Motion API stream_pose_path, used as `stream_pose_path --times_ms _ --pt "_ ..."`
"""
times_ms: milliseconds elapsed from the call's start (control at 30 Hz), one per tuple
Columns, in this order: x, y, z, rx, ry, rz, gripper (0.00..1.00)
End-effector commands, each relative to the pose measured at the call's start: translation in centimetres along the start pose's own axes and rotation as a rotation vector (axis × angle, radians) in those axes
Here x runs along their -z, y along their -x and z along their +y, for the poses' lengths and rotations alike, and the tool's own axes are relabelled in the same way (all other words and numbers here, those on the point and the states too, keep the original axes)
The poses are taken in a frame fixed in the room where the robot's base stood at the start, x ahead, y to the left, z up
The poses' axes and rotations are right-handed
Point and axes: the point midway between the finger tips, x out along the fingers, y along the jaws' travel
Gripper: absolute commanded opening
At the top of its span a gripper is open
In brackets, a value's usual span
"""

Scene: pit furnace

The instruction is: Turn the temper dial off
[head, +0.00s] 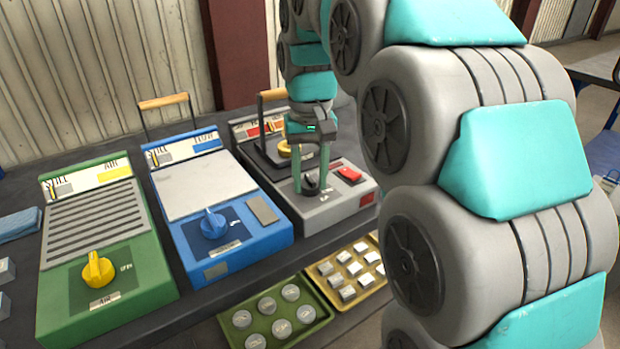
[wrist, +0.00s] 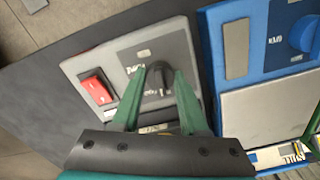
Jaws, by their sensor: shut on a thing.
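The grey unit (head: 340,205) has a black dial (head: 309,182) on its front panel. My gripper (head: 310,188) reaches down over this dial with one green finger on each side of it, shut on it. In the wrist view the black dial (wrist: 159,80) shows between the two fingertips (wrist: 157,82). The blue dial is clear of my gripper. The grey unit's label is partly hidden by my arm.
A red switch (head: 349,174) sits right of the black dial. A green unit (head: 60,325) with a yellow dial (head: 98,269) stands at the left. A green tray (head: 262,337) and a yellow tray (head: 372,297) with small pieces lie in front. Upright handles stand behind the blue and grey units.

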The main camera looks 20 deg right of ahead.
Motion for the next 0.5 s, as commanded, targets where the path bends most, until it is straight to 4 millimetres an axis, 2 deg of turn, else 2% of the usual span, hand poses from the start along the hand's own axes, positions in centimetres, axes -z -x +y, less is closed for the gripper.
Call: stream_pose_path --times_ms 200,500 --pt "0.02 0.04 -0.01 0.0 0.104 0.002 0.0" --pt "0.04 0.06 -0.01 0.0 0.161 0.002 0.0"
